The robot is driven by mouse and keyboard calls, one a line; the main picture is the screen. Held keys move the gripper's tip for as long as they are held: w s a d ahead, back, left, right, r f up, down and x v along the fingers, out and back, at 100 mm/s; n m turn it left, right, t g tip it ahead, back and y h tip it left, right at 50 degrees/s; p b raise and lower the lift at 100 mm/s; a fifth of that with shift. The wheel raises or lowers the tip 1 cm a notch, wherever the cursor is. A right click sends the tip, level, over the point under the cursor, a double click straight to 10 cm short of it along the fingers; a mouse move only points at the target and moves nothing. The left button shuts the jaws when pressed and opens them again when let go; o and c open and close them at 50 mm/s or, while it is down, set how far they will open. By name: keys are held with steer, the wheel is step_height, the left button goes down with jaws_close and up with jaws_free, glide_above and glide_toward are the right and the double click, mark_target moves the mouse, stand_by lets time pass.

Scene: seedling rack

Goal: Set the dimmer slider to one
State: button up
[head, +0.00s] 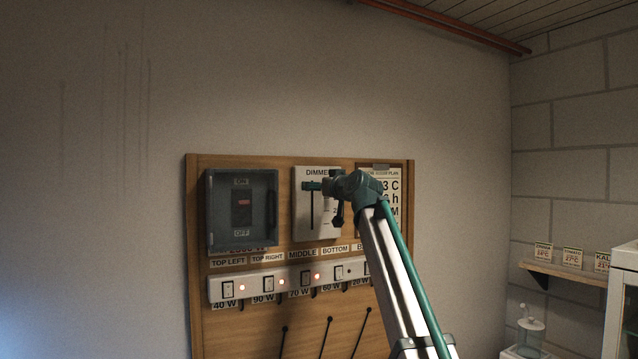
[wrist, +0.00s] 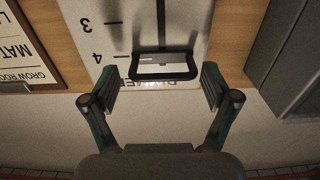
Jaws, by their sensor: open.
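The dimmer (head: 302,222) is a pale plate on the wooden board, with a dark vertical slot. In the wrist view the dimmer plate (wrist: 190,25) appears upside down, with scale marks 3 and 4 beside the slot. Its slider handle (wrist: 165,73) is a dark bar-shaped loop close to the 4 mark, near the DIMMER lettering. My gripper (wrist: 161,88) is open, with one finger on each side of the handle and visible gaps between. In the head view my gripper (head: 316,186) is in front of the plate's upper part and hides the handle.
A grey switch box (head: 213,212) with a red rocker is left of the dimmer. Below runs a strip of labelled switches (head: 258,287), several with lit red lamps. A paper chart (head: 396,186) hangs close on the right, partly behind my arm.

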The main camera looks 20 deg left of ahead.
steer(key=shift+w+a, duration=0.2)
steer(key=shift+a, duration=0.1)
steer(key=c, duration=1.5)
step_height(320, 180, down, 12)
steer(key=b, duration=0.8)
steer(key=shift+f+b, duration=0.25)
steer(key=shift+b, duration=0.1)
